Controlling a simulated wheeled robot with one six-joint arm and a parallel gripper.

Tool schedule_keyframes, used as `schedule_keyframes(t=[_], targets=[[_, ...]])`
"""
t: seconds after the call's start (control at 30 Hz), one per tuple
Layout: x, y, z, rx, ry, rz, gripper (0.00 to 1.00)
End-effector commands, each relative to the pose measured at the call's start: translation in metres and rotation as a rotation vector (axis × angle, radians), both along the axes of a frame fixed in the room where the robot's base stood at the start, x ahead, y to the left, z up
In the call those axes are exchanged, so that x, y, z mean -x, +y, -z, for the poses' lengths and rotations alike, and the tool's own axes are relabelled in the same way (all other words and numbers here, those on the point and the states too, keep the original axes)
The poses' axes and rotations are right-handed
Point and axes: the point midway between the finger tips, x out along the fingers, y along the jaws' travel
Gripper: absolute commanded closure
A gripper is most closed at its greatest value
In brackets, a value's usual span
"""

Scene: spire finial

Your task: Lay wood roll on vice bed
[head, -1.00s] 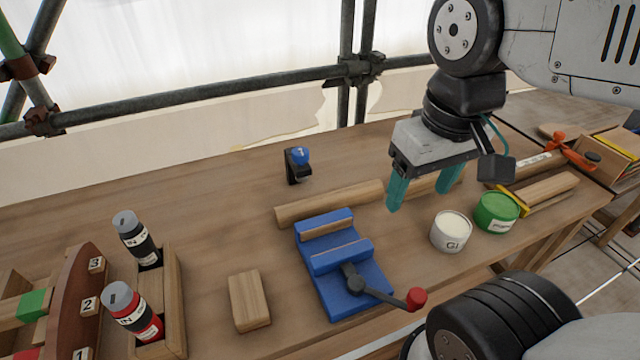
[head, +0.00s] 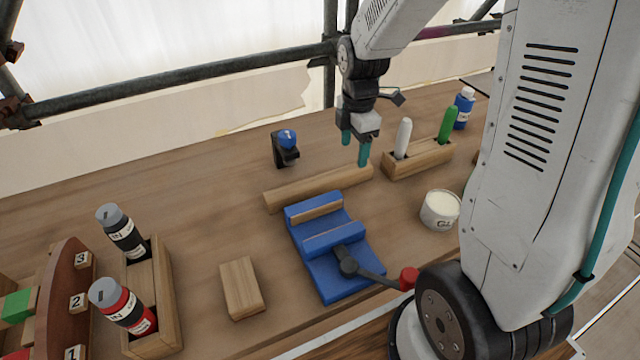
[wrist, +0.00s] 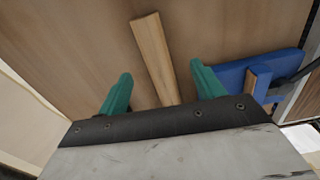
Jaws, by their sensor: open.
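The wood roll (head: 300,193) is a long pale wooden bar lying on the bench just behind the blue vice. The vice (head: 345,275) has two wood-lined jaws with an empty gap between them, and a dark handle with a red knob. My gripper (head: 355,151) is open and empty, above the roll's right end. In the wrist view the roll (wrist: 153,48) runs up between the two teal fingers of my gripper (wrist: 160,72), apart from both. The near end of the roll is hidden by the gripper body there. The vice (wrist: 232,75) shows at the right of that view.
A blue-and-black tool (head: 285,148) stands behind the roll. A wooden holder (head: 420,160) with white and green sticks stands right of my gripper. A white tub (head: 440,210) is right of the vice. A wooden block (head: 241,288) lies to its left, with clear bench around it.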

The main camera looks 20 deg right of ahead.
Motion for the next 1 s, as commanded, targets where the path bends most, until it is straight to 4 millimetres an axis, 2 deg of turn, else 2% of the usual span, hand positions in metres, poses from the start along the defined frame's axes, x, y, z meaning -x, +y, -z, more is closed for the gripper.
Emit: schedule_keyframes(t=[0.2,0.7,1.0], targets=[[-0.006,-0.004,0.022,-0.001,0.006,-0.062,0.33],[-0.01,-0.003,0.085,-0.001,0.005,-0.06,0.33],[-0.01,-0.003,0.089,-0.001,0.003,-0.059,0.33]])
